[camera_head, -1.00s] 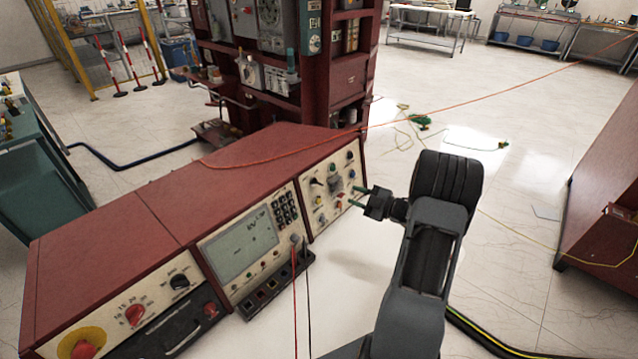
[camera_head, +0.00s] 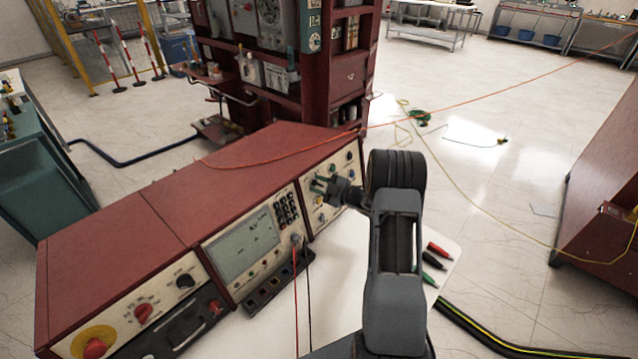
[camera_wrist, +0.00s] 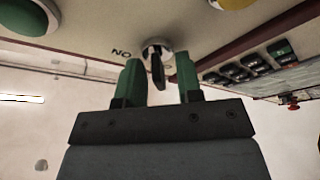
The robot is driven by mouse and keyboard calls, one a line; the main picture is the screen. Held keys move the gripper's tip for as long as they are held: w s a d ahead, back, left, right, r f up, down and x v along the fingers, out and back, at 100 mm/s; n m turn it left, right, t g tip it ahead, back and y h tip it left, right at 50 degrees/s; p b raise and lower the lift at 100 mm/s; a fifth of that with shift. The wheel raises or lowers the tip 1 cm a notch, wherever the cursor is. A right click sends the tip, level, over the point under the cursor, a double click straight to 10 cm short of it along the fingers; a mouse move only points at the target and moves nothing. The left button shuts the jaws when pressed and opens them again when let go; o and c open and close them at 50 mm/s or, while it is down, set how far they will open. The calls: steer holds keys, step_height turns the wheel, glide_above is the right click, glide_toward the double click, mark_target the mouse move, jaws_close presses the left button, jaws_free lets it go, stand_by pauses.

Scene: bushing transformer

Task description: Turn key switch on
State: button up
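The key switch (camera_wrist: 157,68) is in the wrist view, a dark key in a round silver collar on a cream panel, with the letters "NO" beside it. My gripper (camera_wrist: 159,58) is open, and its two green fingers stand on either side of the key with a gap to each. Whether the fingertips reach the panel I cannot tell. In the head view my gripper (camera_head: 320,185) is at the right-hand panel of the red console (camera_head: 240,150). My gripper and arm hide part of that panel, and I cannot make out the key there.
A screen (camera_head: 243,248) and a black keypad (camera_head: 286,208) are left of my gripper. Red and black leads hang from the console front. A pale surface behind my arm holds red, black and green plugs (camera_head: 436,262).

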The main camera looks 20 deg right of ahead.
steer(key=shift+w, duration=0.1)
jaws_close()
stand_by(0.3)
